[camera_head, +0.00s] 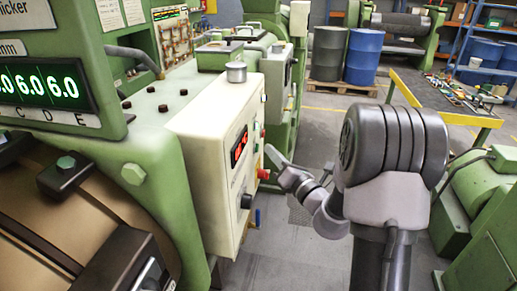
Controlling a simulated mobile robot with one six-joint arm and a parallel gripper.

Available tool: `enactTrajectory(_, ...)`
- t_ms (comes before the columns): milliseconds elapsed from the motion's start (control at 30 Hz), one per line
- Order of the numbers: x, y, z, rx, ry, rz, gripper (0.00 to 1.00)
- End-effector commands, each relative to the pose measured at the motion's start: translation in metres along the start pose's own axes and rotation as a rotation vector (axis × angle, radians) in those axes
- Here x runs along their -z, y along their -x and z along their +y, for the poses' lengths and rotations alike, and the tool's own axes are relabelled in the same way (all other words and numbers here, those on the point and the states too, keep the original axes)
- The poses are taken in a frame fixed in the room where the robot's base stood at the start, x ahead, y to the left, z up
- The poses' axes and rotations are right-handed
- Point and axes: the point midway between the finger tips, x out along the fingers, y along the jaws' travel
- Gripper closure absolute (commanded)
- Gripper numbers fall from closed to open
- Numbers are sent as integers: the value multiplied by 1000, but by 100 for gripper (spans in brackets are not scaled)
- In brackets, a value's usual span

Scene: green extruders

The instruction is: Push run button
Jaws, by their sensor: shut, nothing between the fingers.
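The cream control box (206,160) is fixed to the green machine in the middle of the view. Its right-hand face carries a red lit display (239,147), a black knob (246,201) and small buttons along the far edge. One of these is a red button (263,174); a small green one (257,148) shows above it. No label reading "run" is legible. My gripper (270,152) is shut and empty, just right of these buttons, with its tip pointing toward the panel. I cannot tell whether it touches a button.
Green machinery with a green number display (40,86) fills the left. Another green machine (485,195) stands at the right. Grey floor is open below the control box.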

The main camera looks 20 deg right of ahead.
Motion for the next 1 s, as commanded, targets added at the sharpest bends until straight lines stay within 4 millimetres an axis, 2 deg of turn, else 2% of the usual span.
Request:
enactTrajectory(233, -1, 1, 0, 0, 0, 0, 100)
enactTrajectory(700, -23, 32, -23, 1, 0, -1, 100)
enactTrajectory(1000, -26, 35, -25, 0, 0, -1, 100)
